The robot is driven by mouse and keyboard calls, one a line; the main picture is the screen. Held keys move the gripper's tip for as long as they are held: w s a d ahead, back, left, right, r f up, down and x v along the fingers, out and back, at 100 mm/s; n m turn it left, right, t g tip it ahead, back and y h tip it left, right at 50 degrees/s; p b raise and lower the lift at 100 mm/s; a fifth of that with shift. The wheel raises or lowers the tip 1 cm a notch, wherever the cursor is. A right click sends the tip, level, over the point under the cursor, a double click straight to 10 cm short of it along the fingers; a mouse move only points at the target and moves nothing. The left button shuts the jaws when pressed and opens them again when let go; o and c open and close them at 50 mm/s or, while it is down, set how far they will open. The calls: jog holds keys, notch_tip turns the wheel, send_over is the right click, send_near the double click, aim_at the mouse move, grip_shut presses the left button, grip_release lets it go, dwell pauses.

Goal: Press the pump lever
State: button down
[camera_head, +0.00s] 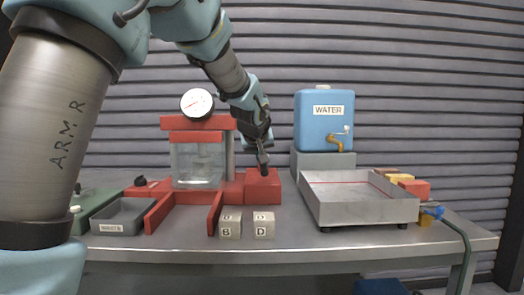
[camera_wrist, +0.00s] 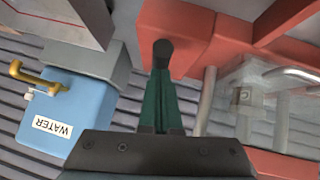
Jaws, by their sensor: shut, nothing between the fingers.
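The red press (camera_head: 198,123) stands left of centre, with a round dial gauge (camera_head: 197,103) on top and a clear box holding a pale block in its frame. A red pump block (camera_head: 263,190) is at its right side. A dark upright piece (camera_head: 264,170), which looks like the pump lever's end, shows at the block; its round black end (camera_wrist: 163,47) shows in the wrist view. My gripper (camera_head: 262,157) is shut and empty, pointing down just above it. In the wrist view the green fingers (camera_wrist: 160,80) meet or overlap the black end; contact is unclear.
Two lettered cubes (camera_head: 230,226) (camera_head: 264,225) stand in front of the press. A grey tray (camera_head: 122,218) is at left. A blue water tank (camera_head: 324,120) and a metal basin (camera_head: 361,205) are at right. Coloured blocks (camera_head: 413,187) lie beyond the basin.

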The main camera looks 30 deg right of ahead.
jog(key=shift+s+f+b, duration=0.15)
jog(key=shift+f+b, duration=0.8)
jog(key=shift+f, duration=0.1)
jog(key=shift+s+a+f, duration=0.1)
jog(key=shift+f, duration=0.25)
jog(key=shift+r, duration=0.1)
jog(key=w+r+p+v, duration=0.1)
jog(key=w+r+v, duration=0.1)
jog(key=v, duration=1.1)
jog(key=shift+s+r+p, duration=0.2)
jog(key=shift+r+p, duration=0.1)
jog(key=shift+p, duration=0.05)
jog(key=shift+d, duration=0.25)
jog(key=w+d+r+g+y+p, duration=0.2)
jog(key=w+r+p, duration=0.5)
jog(key=r+p, duration=0.4)
jog(key=d+g+p, duration=0.1)
jog(key=p, duration=0.4)
jog(key=shift+w+d+r+g, duration=0.2)
jog(key=shift+d+r+g, duration=0.05)
jog(key=shift+r+g, duration=0.15)
